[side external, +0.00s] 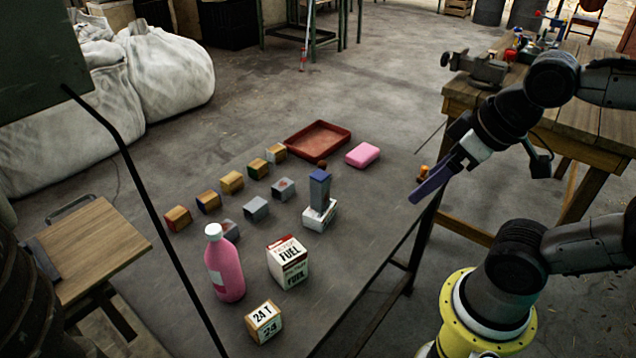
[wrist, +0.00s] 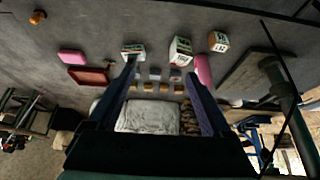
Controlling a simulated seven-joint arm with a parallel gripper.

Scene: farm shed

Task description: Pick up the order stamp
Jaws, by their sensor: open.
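A small orange-brown piece with a knob-like shape (side external: 424,174) sits near the table's right edge. It may be the order stamp, but it is too small to be sure. It also shows at the top left of the wrist view (wrist: 38,16). My gripper (side external: 430,187) is beside it in the side view, raised by an amount I cannot tell. In the wrist view my gripper (wrist: 162,70) is open, with nothing between its fingers. A blue-grey upright block (side external: 319,190) stands on a white box (side external: 322,218), with a brown round piece (side external: 321,163) at its top.
A pink block (side external: 362,154) and a red tray (side external: 318,138) lie at the back of the grey table. Several small cubes (side external: 232,182), a pink bottle (side external: 224,265), a FUEL box (side external: 288,262) and a 24 T box (side external: 264,322) stand nearer. The table's right strip is mostly clear.

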